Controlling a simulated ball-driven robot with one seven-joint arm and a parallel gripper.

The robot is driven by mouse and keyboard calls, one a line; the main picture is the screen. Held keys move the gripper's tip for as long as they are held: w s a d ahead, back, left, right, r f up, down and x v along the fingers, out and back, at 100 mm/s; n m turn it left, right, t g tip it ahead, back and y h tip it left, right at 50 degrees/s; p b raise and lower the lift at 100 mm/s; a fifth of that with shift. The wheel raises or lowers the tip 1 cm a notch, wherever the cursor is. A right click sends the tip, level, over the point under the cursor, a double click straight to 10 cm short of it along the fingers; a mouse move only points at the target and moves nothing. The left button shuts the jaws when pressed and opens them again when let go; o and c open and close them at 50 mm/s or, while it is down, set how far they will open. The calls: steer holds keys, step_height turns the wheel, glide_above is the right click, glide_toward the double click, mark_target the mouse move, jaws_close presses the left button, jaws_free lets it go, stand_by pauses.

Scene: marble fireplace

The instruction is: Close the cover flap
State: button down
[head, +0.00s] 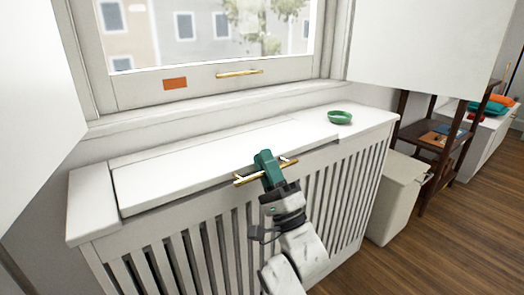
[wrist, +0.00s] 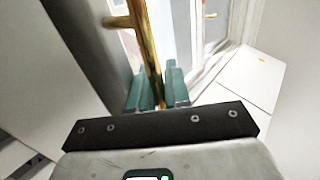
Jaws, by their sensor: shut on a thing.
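The cover flap (head: 185,168) is a long white panel in the top of the slatted white radiator cover (head: 90,207). It lies almost level with the top, with a thin dark gap at its left end; I cannot tell whether it is fully down. A brass bar handle (head: 242,180) sits at its front edge. My gripper (head: 267,160), with green fingers, is shut on this handle near its middle. In the wrist view the brass bar (wrist: 147,45) runs between the fingers of my gripper (wrist: 157,92). The fingers hide part of the bar.
A green bowl (head: 340,117) stands on the cover's right end. Behind is a window with a brass handle (head: 240,72) and an orange tag (head: 175,84). A pale bin (head: 396,190) and dark shelf (head: 436,150) stand right. Wooden floor (head: 450,245) is clear.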

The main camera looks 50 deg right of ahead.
steer(key=shift+s+f+b, duration=0.2)
steer(key=shift+s+f, duration=0.05)
steer(key=shift+f, duration=0.3)
steer(key=shift+s+f+b, duration=0.15)
steer(key=shift+s+f, duration=0.1)
steer(key=shift+f, duration=0.3)
steer(key=c, duration=1.2)
jaws_free()
steer(key=shift+a, duration=0.1)
steer(key=shift+w, duration=0.1)
steer(key=shift+f, duration=0.1)
steer(key=p+v, duration=0.1)
steer(key=v, duration=0.9)
steer(key=shift+f+p, duration=0.3)
steer(key=shift+p, duration=0.05)
